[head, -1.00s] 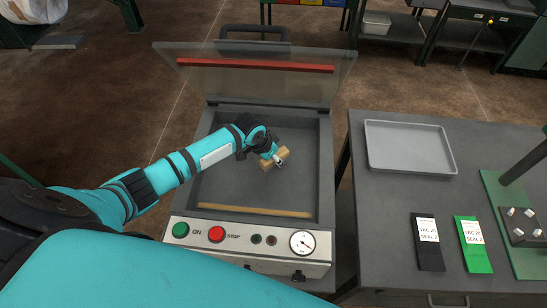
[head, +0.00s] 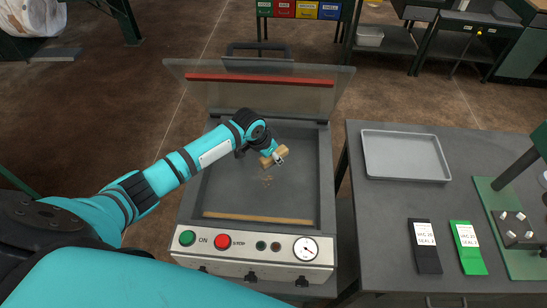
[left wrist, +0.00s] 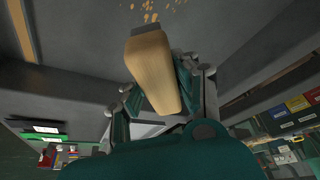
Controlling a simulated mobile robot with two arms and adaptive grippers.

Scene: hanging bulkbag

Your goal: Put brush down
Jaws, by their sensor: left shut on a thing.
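The brush (head: 269,160) has a light wooden body and is held over the open chamber of the vacuum sealer (head: 325,195). My left gripper (head: 279,157) is shut on it. In the left wrist view the brush (left wrist: 150,70) sits between the fingers, its wooden body pointing away from the palm, with a dark part at its far end. Small tan crumbs (head: 267,181) lie on the chamber floor just in front of the brush. I cannot tell whether the brush touches the floor. My right gripper is not in view.
The clear lid (head: 260,97) with a red strip stands open behind the chamber. A tan bar (head: 257,218) runs along the chamber's front. On the right table are an empty metal tray (head: 405,176), a black pouch (head: 424,247) and a green pouch (head: 469,247).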

